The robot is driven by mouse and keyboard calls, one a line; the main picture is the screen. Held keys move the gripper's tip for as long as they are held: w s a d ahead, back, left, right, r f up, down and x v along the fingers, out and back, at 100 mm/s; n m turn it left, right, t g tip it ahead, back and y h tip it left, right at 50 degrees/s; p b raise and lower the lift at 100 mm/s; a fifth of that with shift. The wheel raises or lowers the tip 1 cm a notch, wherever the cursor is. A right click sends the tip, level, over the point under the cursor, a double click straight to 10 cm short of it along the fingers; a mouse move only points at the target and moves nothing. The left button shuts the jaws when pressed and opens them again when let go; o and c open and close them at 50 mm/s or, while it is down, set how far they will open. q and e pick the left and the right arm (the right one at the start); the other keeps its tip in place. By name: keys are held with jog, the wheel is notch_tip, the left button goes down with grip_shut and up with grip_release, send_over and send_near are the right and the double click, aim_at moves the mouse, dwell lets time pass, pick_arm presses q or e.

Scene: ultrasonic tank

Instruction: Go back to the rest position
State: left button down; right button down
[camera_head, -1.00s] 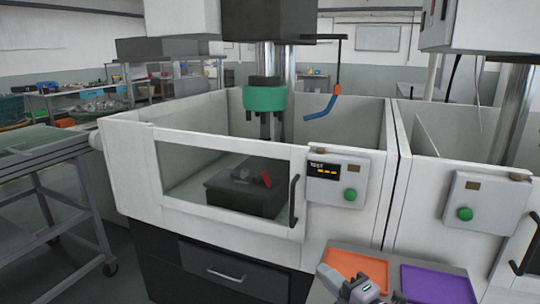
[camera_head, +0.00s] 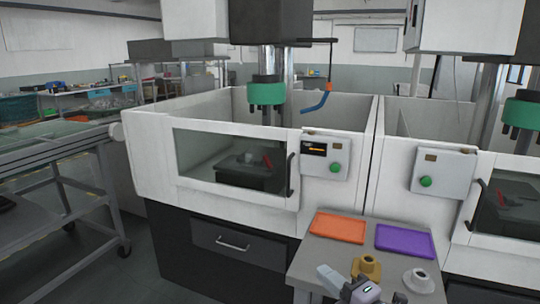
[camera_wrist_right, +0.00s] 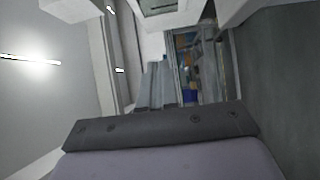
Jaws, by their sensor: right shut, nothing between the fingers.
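My right gripper (camera_head: 346,287) shows at the bottom edge of the head view, in front of the small grey table. It is shut with nothing between its fingers. It appears clear of the orange tray and the purple tray. In the right wrist view the gripper's fingers cannot be made out. My left gripper is not in view.
The grey table (camera_head: 306,262) holds an orange tray (camera_head: 339,227), a purple tray (camera_head: 404,241), a gold part (camera_head: 367,268) and a white part (camera_head: 419,281). White machine enclosures (camera_head: 150,165) stand behind. A cart (camera_head: 100,185) stands left; floor between is open.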

jog(key=s+d+f+m+g+h, duration=0.2)
jog(key=s+d+f+m+h, duration=0.1)
jog(key=s+f+m, duration=0.8)
jog(key=s+d+f+m+g+h, duration=0.2)
jog(key=s+d+f+m+h, duration=0.2)
jog(key=s+f+m, duration=0.7)
jog(key=s+d, duration=0.1)
jog(key=s, duration=0.2)
jog(key=shift+s+d+f+g, duration=0.2)
jog(key=shift+s+f+g, duration=0.05)
jog(key=shift+f+g, duration=0.15)
